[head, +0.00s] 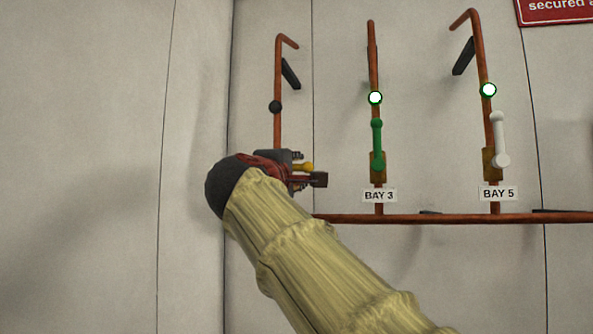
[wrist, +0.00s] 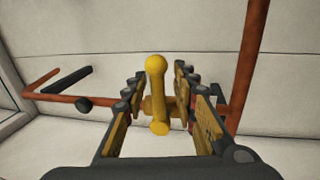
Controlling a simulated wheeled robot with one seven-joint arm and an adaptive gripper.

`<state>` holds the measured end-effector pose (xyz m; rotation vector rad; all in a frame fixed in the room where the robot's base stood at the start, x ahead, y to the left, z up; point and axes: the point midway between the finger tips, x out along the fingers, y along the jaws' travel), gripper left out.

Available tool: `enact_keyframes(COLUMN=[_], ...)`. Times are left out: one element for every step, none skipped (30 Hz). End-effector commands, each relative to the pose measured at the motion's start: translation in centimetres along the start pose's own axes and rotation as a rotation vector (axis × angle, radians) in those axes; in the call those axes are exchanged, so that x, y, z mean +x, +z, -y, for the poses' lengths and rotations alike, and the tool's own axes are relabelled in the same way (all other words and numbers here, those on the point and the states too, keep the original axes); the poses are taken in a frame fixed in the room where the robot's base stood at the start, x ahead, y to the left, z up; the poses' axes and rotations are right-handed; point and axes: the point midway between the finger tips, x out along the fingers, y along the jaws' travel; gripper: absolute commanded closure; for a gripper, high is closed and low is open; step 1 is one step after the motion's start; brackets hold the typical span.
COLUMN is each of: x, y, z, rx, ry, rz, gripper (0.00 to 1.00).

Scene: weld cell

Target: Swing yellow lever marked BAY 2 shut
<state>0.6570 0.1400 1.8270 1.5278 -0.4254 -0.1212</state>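The yellow lever (wrist: 156,88) sits on a brass valve body (wrist: 150,106) on an orange pipe, and appears to lie across that pipe in the wrist view. Its round end also shows in the head view (head: 306,167), mostly hidden by my gripper. My gripper (wrist: 158,84) is open, with one finger on each side of the lever. Gaps seem to show between lever and fingers, so I see no firm hold. In the head view, my gripper (head: 313,171) covers the valve on the leftmost pipe (head: 278,75). No BAY 2 label is visible.
To the right stand a green lever (head: 377,145) over a BAY 3 label (head: 379,195) and a white lever (head: 500,140) over a BAY 5 label (head: 498,194), both along their pipes under lit green-ringed lamps. A horizontal pipe (head: 450,218) runs below. Wall left is bare.

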Motion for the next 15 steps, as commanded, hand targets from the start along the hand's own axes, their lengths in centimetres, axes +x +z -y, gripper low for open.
enact_keyframes(x=[0.0,0.0,0.0,0.0,0.0,0.0,-0.1,-0.1,-0.3,-0.5,-0.8,-1.2,-1.6,-2.1,-2.8], y=[0.0,0.0,0.0,0.0,0.0,0.0,0.0,0.0,0.0,0.0,0.0,0.0,0.0,-0.1,0.0], z=[-0.1,-0.1,-0.1,-0.1,-0.1,-0.1,-0.1,-0.1,-0.1,-0.1,-0.2,-0.2,-0.2,-0.2,-0.3], rx=[0.001,0.001,0.001,0.001,0.001,0.001,0.001,0.001,0.001,0.001,0.001,0.001,0.001,0.001,0.002], ry=[0.001,0.001,0.001,0.001,0.001,0.002,0.002,0.002,0.001,0.001,0.002,0.002,0.002,0.001,0.002], rz=[0.0,0.0,0.0,0.0,0.0,0.0,-0.001,-0.001,-0.001,-0.001,-0.001,-0.002,-0.003,-0.004,-0.003], gripper=[0.71,0.71,0.71,0.71,0.71,0.71,0.71,0.71,0.71,0.71,0.71,0.71,0.71,0.71,0.71])
